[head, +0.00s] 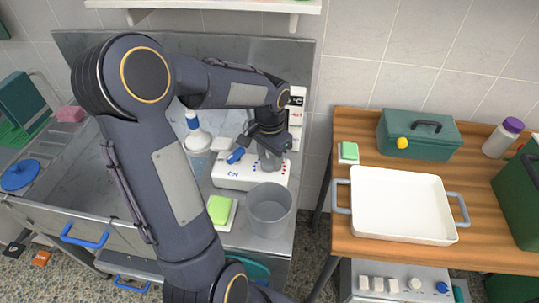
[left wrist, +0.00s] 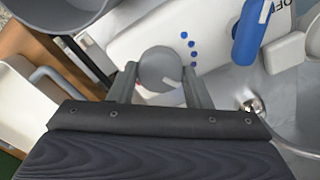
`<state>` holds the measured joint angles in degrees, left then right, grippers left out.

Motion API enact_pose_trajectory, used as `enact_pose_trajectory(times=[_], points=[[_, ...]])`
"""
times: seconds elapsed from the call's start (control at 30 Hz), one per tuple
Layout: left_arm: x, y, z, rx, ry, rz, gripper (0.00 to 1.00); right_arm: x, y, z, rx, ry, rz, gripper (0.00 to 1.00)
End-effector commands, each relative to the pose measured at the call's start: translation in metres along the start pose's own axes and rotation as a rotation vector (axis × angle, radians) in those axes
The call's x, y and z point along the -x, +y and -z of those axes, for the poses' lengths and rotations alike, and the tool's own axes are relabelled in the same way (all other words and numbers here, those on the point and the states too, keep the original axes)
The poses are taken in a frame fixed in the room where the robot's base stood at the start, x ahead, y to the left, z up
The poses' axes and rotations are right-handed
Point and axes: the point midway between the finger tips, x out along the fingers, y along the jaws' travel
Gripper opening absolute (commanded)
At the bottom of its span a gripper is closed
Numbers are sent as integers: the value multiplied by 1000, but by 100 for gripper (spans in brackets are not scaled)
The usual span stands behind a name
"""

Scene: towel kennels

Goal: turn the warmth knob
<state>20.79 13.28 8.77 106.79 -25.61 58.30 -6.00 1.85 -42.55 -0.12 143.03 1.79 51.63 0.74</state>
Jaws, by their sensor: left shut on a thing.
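The warmth knob is a round grey knob (left wrist: 160,68) with a pale pointer mark that points toward the lower right in the left wrist view. It stands on a white panel (head: 231,174) with blue and red dots beside it. My left gripper (left wrist: 158,82) has one finger on each side of the knob and is shut on it. In the head view the left gripper (head: 268,150) reaches down over the panel and hides part of the knob. My right gripper is not in view.
A blue lever (head: 236,156) sits on the panel close beside the gripper. A grey bin (head: 270,212) stands in front of the panel, with a green sponge (head: 219,208) left of it. A wooden table at right holds a white tray (head: 399,205) and a green toolbox (head: 418,140).

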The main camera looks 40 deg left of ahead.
Motion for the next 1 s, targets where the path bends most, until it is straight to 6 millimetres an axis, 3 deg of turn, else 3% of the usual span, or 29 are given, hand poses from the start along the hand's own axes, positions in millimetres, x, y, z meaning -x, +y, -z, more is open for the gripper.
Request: enact_pose_trajectory(times=[0.4,0.87,0.9,1.0], points=[[0,0,0,-150,1,1,21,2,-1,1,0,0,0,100],[0,0,0,-161,1,1,21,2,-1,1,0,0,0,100],[0,0,0,-161,1,1,47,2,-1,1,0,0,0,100],[0,0,0,-161,1,1,60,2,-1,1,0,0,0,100]])
